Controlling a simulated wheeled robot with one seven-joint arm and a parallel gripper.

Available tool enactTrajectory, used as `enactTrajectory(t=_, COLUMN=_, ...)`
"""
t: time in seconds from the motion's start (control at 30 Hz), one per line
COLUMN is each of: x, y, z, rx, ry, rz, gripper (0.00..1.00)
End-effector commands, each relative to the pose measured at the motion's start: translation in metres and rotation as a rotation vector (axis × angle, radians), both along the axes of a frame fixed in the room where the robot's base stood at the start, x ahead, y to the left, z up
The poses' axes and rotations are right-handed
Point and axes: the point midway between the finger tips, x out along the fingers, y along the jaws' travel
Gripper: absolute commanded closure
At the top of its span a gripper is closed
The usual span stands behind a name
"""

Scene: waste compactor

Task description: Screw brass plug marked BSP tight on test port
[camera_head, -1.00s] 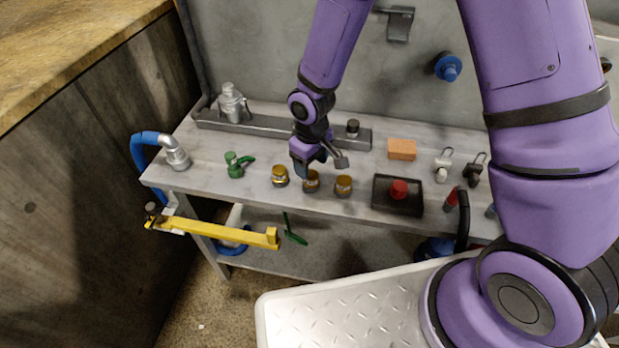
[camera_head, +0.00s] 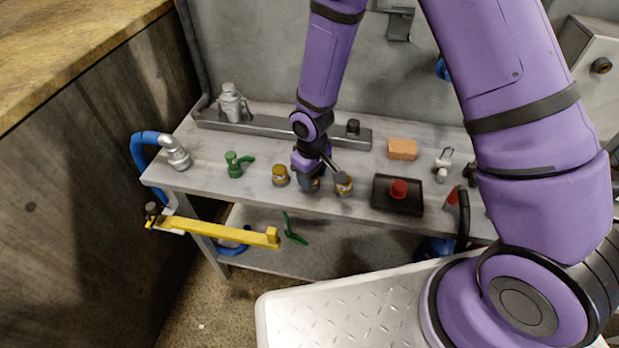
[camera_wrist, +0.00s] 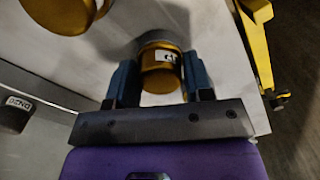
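Three brass plugs stand in a row on the grey bench: a left one (camera_head: 280,175), a middle one (camera_head: 312,184) and a right one (camera_head: 343,185). My gripper (camera_head: 311,176) is down at the middle plug. In the wrist view this plug (camera_wrist: 160,80) sits between the two blue fingers (camera_wrist: 160,72), which lie close along its sides. I cannot tell whether they touch it. Another brass plug (camera_wrist: 65,12) is at the wrist view's upper left. I cannot identify the test port with certainty.
A silver fitting (camera_head: 232,103) and black cap (camera_head: 353,127) stand on a rail behind. A green valve (camera_head: 236,165) is to the left, a dark tray (camera_head: 398,206) with a red knob to the right. An orange block (camera_head: 402,149) lies behind. A yellow bar (camera_head: 215,230) juts out in front.

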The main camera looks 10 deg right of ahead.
Motion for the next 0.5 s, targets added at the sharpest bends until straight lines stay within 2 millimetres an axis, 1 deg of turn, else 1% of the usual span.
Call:
enactTrajectory(t=0.17, x=0.0, y=0.0, z=0.0, rx=0.0, ry=0.0, rz=0.0, gripper=0.79)
enactTrajectory(t=0.27, x=0.0, y=0.0, z=0.001, rx=0.0, ry=0.0, rz=0.0, gripper=0.91)
enactTrajectory(t=0.5, x=0.0, y=0.0, z=0.013, rx=0.001, ry=-0.001, rz=-0.001, gripper=0.9)
